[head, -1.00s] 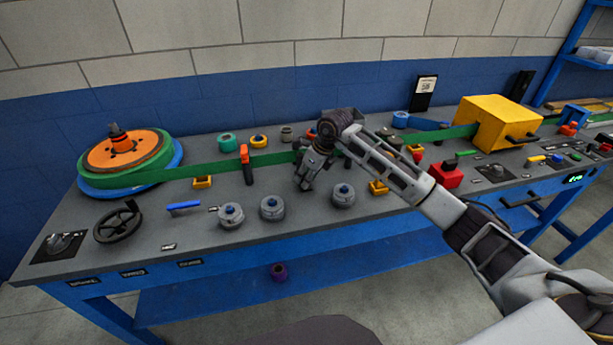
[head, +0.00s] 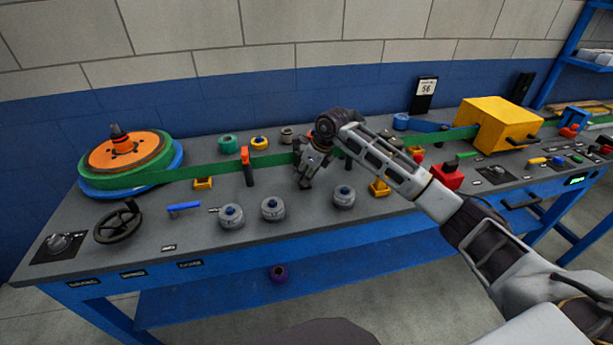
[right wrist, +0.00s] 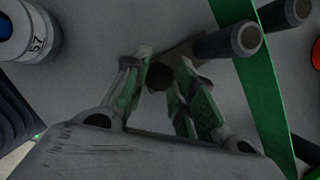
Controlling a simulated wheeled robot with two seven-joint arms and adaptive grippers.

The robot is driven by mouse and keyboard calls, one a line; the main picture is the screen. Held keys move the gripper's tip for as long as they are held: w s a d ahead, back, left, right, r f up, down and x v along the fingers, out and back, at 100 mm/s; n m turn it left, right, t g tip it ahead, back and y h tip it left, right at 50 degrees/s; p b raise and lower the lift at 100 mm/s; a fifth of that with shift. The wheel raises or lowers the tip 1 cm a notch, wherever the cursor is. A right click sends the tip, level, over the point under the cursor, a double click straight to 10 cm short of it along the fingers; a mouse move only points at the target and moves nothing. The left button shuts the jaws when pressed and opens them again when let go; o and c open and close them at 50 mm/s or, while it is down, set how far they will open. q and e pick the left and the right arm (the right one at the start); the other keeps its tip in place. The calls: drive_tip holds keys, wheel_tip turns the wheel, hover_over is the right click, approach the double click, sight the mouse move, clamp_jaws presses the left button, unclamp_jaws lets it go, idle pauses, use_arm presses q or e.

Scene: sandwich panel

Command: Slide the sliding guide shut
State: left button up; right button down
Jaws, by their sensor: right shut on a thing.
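My right gripper (head: 306,176) is low over the middle of the bench, beside the green strip (head: 220,169). In the right wrist view its two fingers (right wrist: 160,80) close around a small dark round knob, most of it hidden between them. The knob appears to belong to the sliding guide, a grey bar (right wrist: 184,52) with dark cylindrical rollers (right wrist: 216,44) beside the green strip (right wrist: 262,90). In the head view my gripper hides most of the guide. I cannot tell how far the guide is from its shut position. My left gripper is not in view.
Several grey weights, one of them (head: 344,197) right of my gripper, stand along the front. An orange-topped post (head: 247,164) stands left of it. The green reel (head: 124,153) is at the far left, a yellow box (head: 497,124) at the right. A handwheel (head: 118,223) sits front left.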

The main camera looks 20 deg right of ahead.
drive_tip(key=c, duration=1.6)
unclamp_jaws()
drive_tip(key=shift+w+d+r, duration=0.1)
drive_tip(key=shift+w+r, duration=0.05)
drive_tip(key=o, duration=0.4)
drive_tip(key=shift+w, duration=0.15)
drive_tip(key=shift+v, duration=5.9)
